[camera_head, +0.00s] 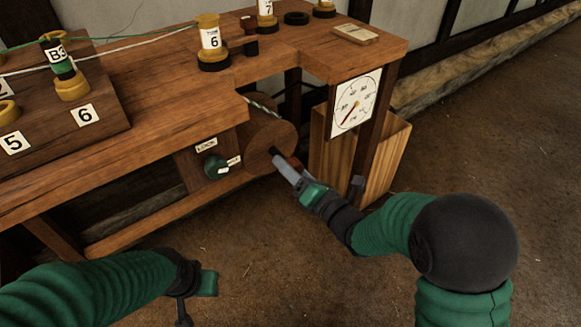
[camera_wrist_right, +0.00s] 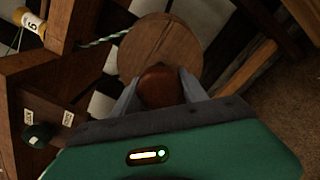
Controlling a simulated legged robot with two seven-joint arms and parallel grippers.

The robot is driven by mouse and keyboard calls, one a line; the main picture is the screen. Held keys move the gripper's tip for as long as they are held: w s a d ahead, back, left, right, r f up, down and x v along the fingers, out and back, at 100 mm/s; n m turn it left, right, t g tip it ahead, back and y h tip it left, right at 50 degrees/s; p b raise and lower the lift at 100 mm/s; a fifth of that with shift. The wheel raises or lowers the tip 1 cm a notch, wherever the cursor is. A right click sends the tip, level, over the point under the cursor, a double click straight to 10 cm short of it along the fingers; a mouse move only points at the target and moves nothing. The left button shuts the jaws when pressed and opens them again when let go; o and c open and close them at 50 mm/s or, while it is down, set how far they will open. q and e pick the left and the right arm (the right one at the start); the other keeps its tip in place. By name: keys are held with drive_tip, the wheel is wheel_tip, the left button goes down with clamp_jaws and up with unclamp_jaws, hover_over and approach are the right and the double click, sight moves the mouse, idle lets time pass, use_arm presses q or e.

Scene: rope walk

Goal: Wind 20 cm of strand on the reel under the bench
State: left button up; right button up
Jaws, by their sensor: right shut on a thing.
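The wooden reel (camera_head: 268,136) is a round disc under the bench front, and its flat face also shows in the wrist view (camera_wrist_right: 160,42). A twisted green and white strand (camera_head: 262,105) runs from under the bench top to the reel; it also shows in the wrist view (camera_wrist_right: 103,39). My right gripper (camera_head: 284,164) is shut on the reel's red-brown handle (camera_wrist_right: 159,87), with one finger on each side of it. My left gripper (camera_head: 196,287) is low in front of the bench, away from the reel, and its jaw opening is unclear.
A green lock knob (camera_head: 214,167) sits on a panel left of the reel. A white dial (camera_head: 354,103) with a red pointer hangs on the bench's right end, before a wooden bin (camera_head: 394,150). Bobbins, including number 6 (camera_head: 211,42), stand on the bench (camera_head: 165,90). The floor in front is clear.

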drive_tip(key=shift+f+m, duration=0.1)
drive_tip(key=shift+m, duration=0.4)
drive_tip(key=m, duration=0.3)
drive_tip(key=m+p, duration=0.1)
drive_tip(key=m, duration=0.2)
drive_tip(key=shift+m, duration=0.3)
drive_tip(key=m+p, duration=0.1)
drive_tip(key=m, duration=0.3)
drive_tip(key=shift+m+p, duration=0.3)
drive_tip(key=shift+p, duration=0.05)
drive_tip(key=m+p, duration=0.1)
drive_tip(key=m, duration=0.2)
drive_tip(key=shift+m, duration=0.3)
drive_tip(key=m+p, duration=0.4)
drive_tip(key=m, duration=0.2)
drive_tip(key=shift+s+f, duration=0.1)
drive_tip(key=m+p, duration=0.2)
drive_tip(key=m, duration=0.2)
drive_tip(key=shift+m, duration=0.3)
drive_tip(key=shift+f+m+p, duration=0.15)
drive_tip(key=shift+m+p, duration=0.7)
drive_tip(key=shift+m, duration=0.25)
